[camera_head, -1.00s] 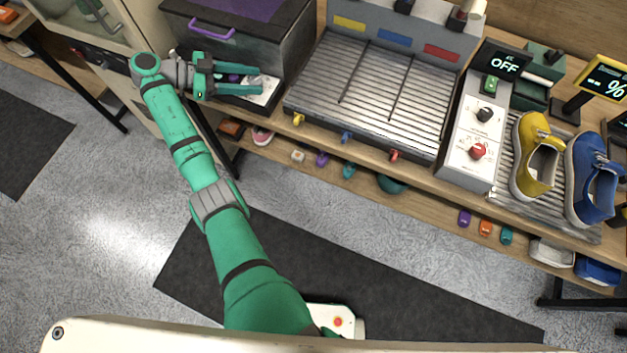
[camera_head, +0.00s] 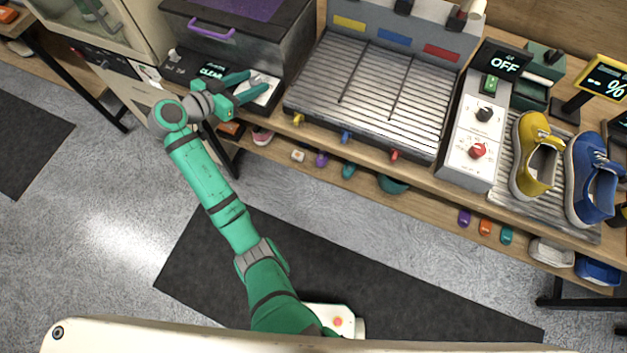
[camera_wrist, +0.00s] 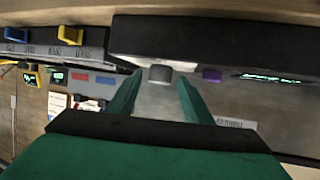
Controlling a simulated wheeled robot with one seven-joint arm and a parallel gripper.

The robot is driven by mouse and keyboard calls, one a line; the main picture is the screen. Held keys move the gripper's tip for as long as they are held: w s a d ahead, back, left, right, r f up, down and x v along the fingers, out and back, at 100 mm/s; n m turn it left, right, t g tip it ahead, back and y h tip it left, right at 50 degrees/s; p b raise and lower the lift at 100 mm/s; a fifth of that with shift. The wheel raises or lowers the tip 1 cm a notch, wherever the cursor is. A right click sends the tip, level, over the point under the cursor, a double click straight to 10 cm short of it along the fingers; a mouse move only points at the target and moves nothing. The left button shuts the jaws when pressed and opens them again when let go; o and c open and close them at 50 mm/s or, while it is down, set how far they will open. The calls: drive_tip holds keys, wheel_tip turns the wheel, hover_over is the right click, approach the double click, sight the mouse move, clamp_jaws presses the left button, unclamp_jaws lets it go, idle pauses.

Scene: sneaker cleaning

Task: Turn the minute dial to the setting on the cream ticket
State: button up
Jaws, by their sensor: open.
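My gripper (camera_head: 257,81) is open at the front of the small dark unit left of the grate. In the wrist view its two green fingers (camera_wrist: 160,78) point at a dark box front (camera_wrist: 215,43). A short grey knob (camera_wrist: 160,73) shows between the fingertips; I cannot tell if they touch it. A purple button (camera_wrist: 211,75) is right of it. I cannot tell if this knob is the minute dial. A panel at right has a black knob (camera_head: 485,114) and a red knob (camera_head: 477,151). A pale card (camera_wrist: 57,104) may be the ticket; its writing is unreadable.
A display reading CLEAR (camera_head: 212,71) stands behind my gripper. A dark bin (camera_head: 255,48) with a purple handle is behind it. A metal grate (camera_head: 375,90) fills the middle of the bench. Yellow (camera_head: 536,160) and blue (camera_head: 592,180) shoes stand at right.

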drive_tip(key=n+t+y, duration=0.1)
drive_tip(key=n+y, duration=0.2)
drive_tip(key=d+n+t+y, duration=0.1)
drive_tip(key=n+y, duration=0.2)
drive_tip(key=shift+s, duration=0.2)
drive_tip(key=shift+w+d+r+n+g+y, duration=0.15)
drive_tip(key=shift+d+n+y, duration=0.1)
drive_tip(key=shift+n+y, duration=1.45)
drive_tip(key=shift+s+d+f+n+g+y, duration=0.15)
drive_tip(key=shift+d+n+y, duration=0.1)
drive_tip(key=shift+n+y, duration=1.45)
drive_tip(key=v, duration=1.1)
drive_tip(key=s+d+f+m+t+h, duration=0.1)
drive_tip(key=s+d+f+m+h, duration=0.2)
drive_tip(key=s+d+f, duration=0.9)
drive_tip(key=shift+s+d+t, duration=0.4)
drive_tip(key=shift+s+d, duration=0.15)
drive_tip(key=shift+s, duration=1)
drive_tip(key=shift+s, duration=0.1)
